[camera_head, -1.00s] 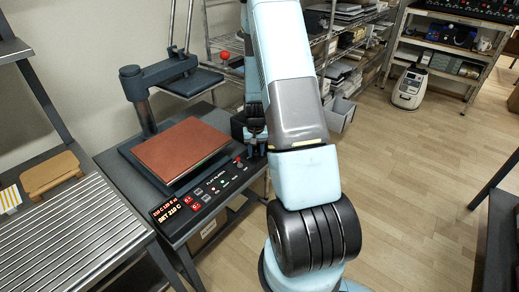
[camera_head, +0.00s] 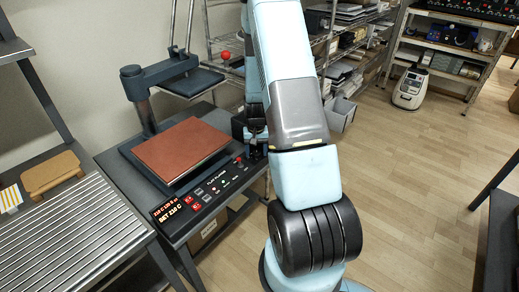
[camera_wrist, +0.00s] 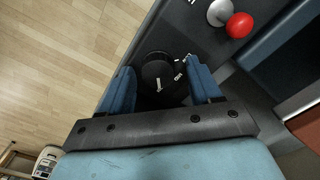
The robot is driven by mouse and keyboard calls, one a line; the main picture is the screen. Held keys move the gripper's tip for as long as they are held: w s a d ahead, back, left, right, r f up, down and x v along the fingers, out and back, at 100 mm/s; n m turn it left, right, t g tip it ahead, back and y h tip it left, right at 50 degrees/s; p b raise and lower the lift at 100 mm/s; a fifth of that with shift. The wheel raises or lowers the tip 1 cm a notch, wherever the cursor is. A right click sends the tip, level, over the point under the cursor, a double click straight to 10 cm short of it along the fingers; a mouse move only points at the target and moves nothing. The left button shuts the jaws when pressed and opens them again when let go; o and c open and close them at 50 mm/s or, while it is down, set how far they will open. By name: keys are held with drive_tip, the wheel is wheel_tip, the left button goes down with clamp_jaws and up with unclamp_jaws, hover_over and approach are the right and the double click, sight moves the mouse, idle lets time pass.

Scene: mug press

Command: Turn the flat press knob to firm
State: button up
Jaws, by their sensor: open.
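The flat press stands on a dark bench, with a brown-red platen (camera_head: 182,150) and an open upper arm. Its black knob (camera_wrist: 158,74), with a white pointer line, shows in the wrist view on the dark control panel. White marks sit beside the knob; their words are too small to read. My gripper (camera_wrist: 166,84) is open, with one blue finger on each side of the knob. I cannot tell whether the fingers touch it. In the head view my gripper (camera_head: 254,138) is at the right end of the panel, and the knob is hidden there.
A red ball-topped lever (camera_wrist: 239,25) stands close to the gripper on the panel. A lit display (camera_head: 171,209) is at the panel's left end. A slatted table (camera_head: 80,235) stands to the left. Shelves (camera_head: 340,50) stand behind, and open floor lies to the right.

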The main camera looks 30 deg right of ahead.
wheel_tip(320, 180, up, 14)
drive_tip(key=shift+f, duration=0.15)
idle(0.5)
idle(0.4)
wheel_tip(320, 180, up, 9)
drive_tip(key=n+t, duration=0.1)
hover_over(256, 152)
drive_tip(key=s+a, duration=0.2)
drive_tip(key=a, duration=0.2)
drive_tip(key=s+a+r+n+t, duration=0.1)
drive_tip(key=s+a+r, duration=0.2)
drive_tip(key=r, duration=0.2)
drive_tip(key=s+a+r+t, duration=0.1)
drive_tip(key=s+a+r, duration=0.15)
drive_tip(key=r, duration=0.25)
drive_tip(key=s+a+r+n+t, duration=0.1)
drive_tip(key=s+a+r, duration=0.2)
drive_tip(key=s, duration=0.6)
drive_tip(key=s+a+r+n+t, duration=0.1)
drive_tip(key=s+a+r, duration=0.3)
drive_tip(key=s, duration=0.5)
wheel_tip(256, 152, up, 3)
drive_tip(key=shift+s+f+n+t, duration=0.1)
drive_tip(key=shift+s+n+t, duration=0.2)
drive_tip(key=shift+s+n, duration=0.15)
